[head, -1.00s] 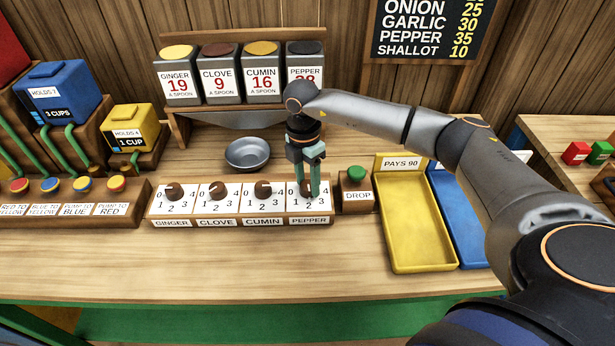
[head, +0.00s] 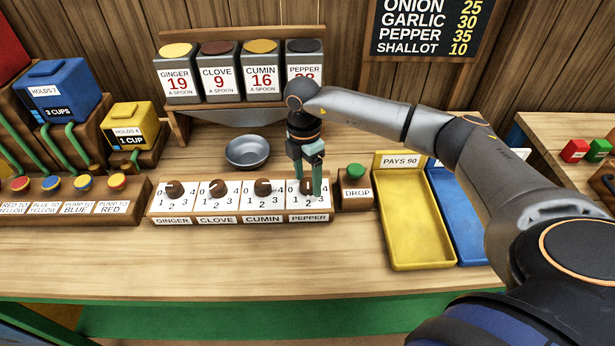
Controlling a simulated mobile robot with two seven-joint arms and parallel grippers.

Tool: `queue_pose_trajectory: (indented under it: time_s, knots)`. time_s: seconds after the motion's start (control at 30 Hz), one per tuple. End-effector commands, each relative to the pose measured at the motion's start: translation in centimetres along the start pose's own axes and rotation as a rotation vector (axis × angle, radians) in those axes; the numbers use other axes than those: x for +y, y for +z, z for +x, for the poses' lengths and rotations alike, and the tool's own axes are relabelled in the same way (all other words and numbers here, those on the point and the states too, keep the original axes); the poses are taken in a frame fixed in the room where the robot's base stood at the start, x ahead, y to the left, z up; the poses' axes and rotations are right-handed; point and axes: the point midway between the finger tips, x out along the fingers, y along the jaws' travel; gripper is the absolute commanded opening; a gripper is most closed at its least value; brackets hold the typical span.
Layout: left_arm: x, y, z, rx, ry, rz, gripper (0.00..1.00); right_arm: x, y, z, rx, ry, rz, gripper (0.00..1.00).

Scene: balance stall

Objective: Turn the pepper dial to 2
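The pepper dial (head: 307,188) is a dark round knob, the rightmost in a row on the white-topped dial panel, above the label PEPPER (head: 308,218). The numbers 1, 2 and 3 show in front of it. My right gripper (head: 307,191) points down over this dial, with its green fingers on the dial's left and right sides. The fingers hide part of the dial, and its pointer cannot be made out. I cannot tell whether the fingers press on it. My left gripper is not in view.
The ginger (head: 174,188), clove (head: 217,188) and cumin (head: 262,187) dials stand to the left in the same row. A green DROP button (head: 355,171) is close on the right. A metal bowl (head: 247,151) is behind, and a yellow tray (head: 419,235) lies further right.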

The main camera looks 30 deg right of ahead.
Motion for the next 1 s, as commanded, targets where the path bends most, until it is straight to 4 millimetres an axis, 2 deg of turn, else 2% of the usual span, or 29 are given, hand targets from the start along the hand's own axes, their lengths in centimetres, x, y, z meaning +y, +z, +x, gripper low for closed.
queue_pose_trajectory:
  time_s: [0.3,0.43,0.8,1.0]
  knots:
    - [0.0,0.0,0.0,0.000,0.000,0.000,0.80,0.0,-0.1,0.0,0.001,-0.001,-0.002,0.80]
    - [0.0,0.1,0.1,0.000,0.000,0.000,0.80,0.1,-0.1,-1.1,0.001,0.001,-0.001,0.80]
    - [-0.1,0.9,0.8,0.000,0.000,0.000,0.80,0.1,0.0,-8.7,0.001,0.004,-0.001,0.80]
    - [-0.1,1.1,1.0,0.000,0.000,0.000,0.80,0.0,-0.1,-11.6,0.001,0.001,-0.001,0.80]
